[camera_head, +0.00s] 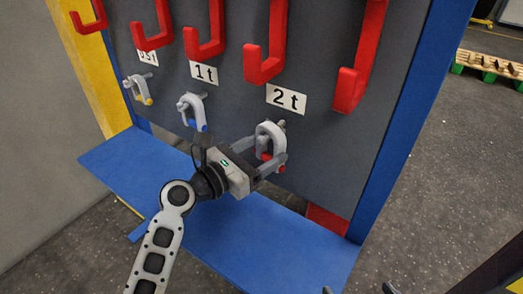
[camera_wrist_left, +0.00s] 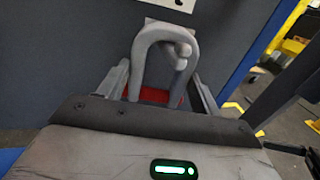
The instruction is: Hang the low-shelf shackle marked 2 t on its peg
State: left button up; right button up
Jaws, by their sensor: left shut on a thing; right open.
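The grey shackle with red pin ends (camera_head: 270,135) is upright at the board, just below the 2 t label (camera_head: 287,98). My left gripper (camera_head: 272,165) is shut on its lower part, with one finger on each side. The wrist view shows the shackle's bow (camera_wrist_left: 143,50) upward and a grey peg end (camera_wrist_left: 184,49) at the bow's upper right. The peg appears to pass through the bow; whether the shackle's weight rests on it I cannot tell. My right gripper (camera_head: 358,290) shows only as two separated fingertips at the bottom edge, open and empty.
A shackle with yellow pin ends (camera_head: 138,88) and one with blue pin ends (camera_head: 191,111) hang on pegs to the left. Large red hooks (camera_head: 268,60) line the board above. A blue shelf (camera_head: 205,215) runs below. A pallet (camera_head: 490,65) stands far right.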

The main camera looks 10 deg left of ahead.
pick_arm(q)
jog(key=o, duration=1.6)
jog(key=shift+r, duration=0.15)
jog(key=v, duration=1.6)
jog(key=shift+s+d+f+m+g+y+p, duration=0.6)
jog(key=shift+s+d+f+m+y+p, duration=0.9)
jog(key=shift+m, duration=3.65)
jog(key=shift+s+d+f+m+g+y+p, duration=0.5)
jog(key=shift+s+f+m+y+p, duration=1.1)
jog(key=shift+m, duration=3.5)
jog(key=shift+s+d+f+m+g+y+p, duration=0.7)
jog(key=shift+m+p, duration=1.7)
jog(key=shift+m, duration=2.75)
pick_arm(e)
jog(key=shift+g+h, duration=0.3)
jog(key=shift+s+d+r, duration=0.1)
jog(key=shift+d+r, duration=0.1)
jog(key=shift+r, duration=0.75)
jog(key=shift+s+d+r, duration=0.1)
jog(key=shift+d+r, duration=0.05)
jog(key=shift+r, duration=0.8)
jog(key=shift+d+r, duration=0.2)
jog(key=shift+r, duration=0.75)
pick_arm(q)
jog(key=shift+s+r, duration=0.1)
jog(key=shift+s, duration=0.05)
